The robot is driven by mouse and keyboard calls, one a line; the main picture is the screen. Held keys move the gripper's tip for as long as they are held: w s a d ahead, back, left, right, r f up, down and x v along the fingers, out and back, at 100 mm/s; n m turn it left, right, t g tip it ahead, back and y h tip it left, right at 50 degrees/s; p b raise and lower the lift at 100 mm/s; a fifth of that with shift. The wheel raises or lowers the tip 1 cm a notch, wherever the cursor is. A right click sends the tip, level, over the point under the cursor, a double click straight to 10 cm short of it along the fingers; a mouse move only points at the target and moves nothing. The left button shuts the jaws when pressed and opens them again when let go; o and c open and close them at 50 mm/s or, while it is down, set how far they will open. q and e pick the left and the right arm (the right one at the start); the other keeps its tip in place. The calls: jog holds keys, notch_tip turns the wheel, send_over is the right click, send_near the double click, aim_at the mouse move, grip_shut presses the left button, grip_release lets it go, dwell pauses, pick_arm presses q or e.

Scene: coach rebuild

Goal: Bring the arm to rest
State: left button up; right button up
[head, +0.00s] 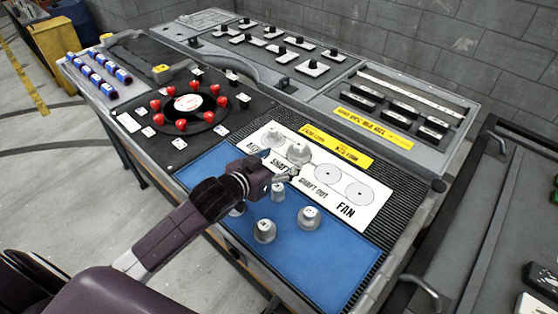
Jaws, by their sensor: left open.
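My left arm comes in from the lower left, and its left gripper (287,173) is open above the edge between the blue mat (335,262) and the white board (376,204). Grey metal cylindrical pieces stand on the mat: one at the front (265,232), one to its right (308,218), and one just below the gripper (278,192). Another is partly hidden behind the arm. Two more grey pieces (299,152) stand at the left end of the white board, near the gripper. Two circles on the board are bare, beside the words SHAFT OUT and FAN. My right gripper is out of view.
Red pieces ring a round black disc (189,103) at the left of the bench. Blue pieces (100,67) stand at the far left, black-and-white blocks (312,68) at the back. A dark cart (480,235) with a handle stands at right.

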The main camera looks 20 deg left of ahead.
pick_arm(q)
jog(key=shift+s+r, duration=0.1)
jog(key=shift+s, duration=0.25)
